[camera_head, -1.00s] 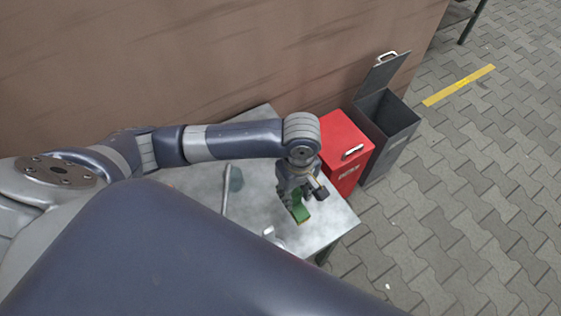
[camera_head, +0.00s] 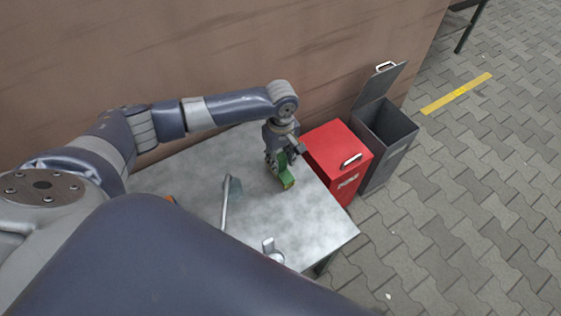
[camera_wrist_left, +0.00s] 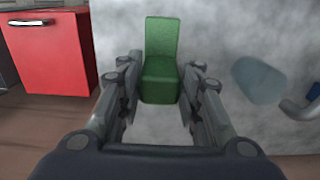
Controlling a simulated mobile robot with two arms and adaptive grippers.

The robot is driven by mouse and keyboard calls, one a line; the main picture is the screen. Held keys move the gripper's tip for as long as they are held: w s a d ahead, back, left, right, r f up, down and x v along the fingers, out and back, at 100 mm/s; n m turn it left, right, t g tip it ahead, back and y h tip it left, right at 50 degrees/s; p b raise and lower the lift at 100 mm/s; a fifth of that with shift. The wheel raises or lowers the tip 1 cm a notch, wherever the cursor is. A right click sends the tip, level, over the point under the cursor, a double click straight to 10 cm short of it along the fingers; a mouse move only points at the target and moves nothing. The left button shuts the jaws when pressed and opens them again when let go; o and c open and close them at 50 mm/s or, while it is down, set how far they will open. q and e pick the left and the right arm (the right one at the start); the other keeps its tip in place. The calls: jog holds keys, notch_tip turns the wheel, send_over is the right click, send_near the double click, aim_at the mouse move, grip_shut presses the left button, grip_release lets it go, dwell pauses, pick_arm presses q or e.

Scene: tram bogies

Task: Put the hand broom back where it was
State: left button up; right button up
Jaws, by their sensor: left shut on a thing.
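The green hand broom (camera_head: 286,171) is in the jaws of my left gripper (camera_head: 279,160), over the back right part of the grey metal table (camera_head: 300,215). In the left wrist view the broom (camera_wrist_left: 161,65) shows as a green, bent block between the two fingers of the left gripper (camera_wrist_left: 160,92). Its upper part points away from the wrist. In the head view its near end looks yellowish. I cannot tell whether its lower end touches the tabletop. My right gripper is not in view.
A red bin (camera_head: 338,158) with a handle stands right of the table, beside an open dark grey bin (camera_head: 388,130). A light grey object (camera_head: 270,250) is near the front edge. A brown wall (camera_head: 200,55) closes the back.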

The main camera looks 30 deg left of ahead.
pick_arm(q)
jog(key=shift+f, duration=1)
jog(key=o, duration=1)
jog(key=shift+f, duration=0.15)
notch_tip(320, 180, up, 12)
jog(key=shift+r, duration=0.2)
